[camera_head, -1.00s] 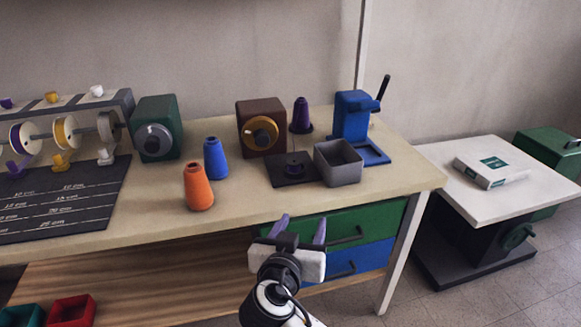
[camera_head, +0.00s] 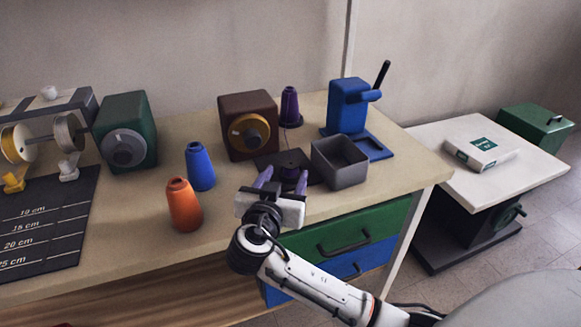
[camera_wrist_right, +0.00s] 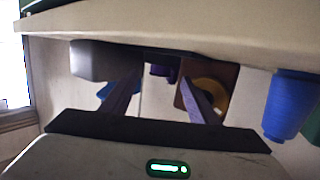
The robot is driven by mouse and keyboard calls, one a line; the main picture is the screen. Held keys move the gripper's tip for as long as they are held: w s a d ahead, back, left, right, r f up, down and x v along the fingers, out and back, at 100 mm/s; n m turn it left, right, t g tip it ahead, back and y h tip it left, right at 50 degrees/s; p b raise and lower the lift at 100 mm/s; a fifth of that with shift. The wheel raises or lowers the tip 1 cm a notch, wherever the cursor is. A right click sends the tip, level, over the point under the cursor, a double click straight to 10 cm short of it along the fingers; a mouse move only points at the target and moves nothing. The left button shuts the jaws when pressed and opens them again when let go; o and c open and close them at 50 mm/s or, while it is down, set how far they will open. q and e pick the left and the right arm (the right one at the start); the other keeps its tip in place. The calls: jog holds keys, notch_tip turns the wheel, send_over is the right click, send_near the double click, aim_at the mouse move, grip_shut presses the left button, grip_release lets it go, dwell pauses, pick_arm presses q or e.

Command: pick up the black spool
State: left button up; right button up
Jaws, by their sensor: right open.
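A flat black plate (camera_head: 266,160) lies on the workbench between the brown box and the grey bin. A small dark shape (camera_head: 291,172) on it shows between my right fingers; I cannot clearly tell whether it is the black spool, as dark blends with dark. My right gripper (camera_head: 283,180) has purple fingers, is open, and stands at the bench's front edge before the plate. In the right wrist view its open fingers (camera_wrist_right: 160,97) point toward the purple cone, with nothing held between them. My left gripper is not in view.
The grey bin (camera_head: 341,174) stands close to the right of my gripper. Blue (camera_head: 200,167) and orange (camera_head: 184,206) cones stand to the left. Behind are the brown box (camera_head: 246,114), the purple cone (camera_head: 290,105) and the blue press (camera_head: 347,105).

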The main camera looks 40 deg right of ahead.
aim_at(290, 166)
jog(key=x, duration=0.4)
jog(key=shift+w+d+r, duration=0.1)
jog(key=shift+w+d, duration=0.05)
jog(key=c, duration=1.2)
jog(key=shift+r, duration=0.1)
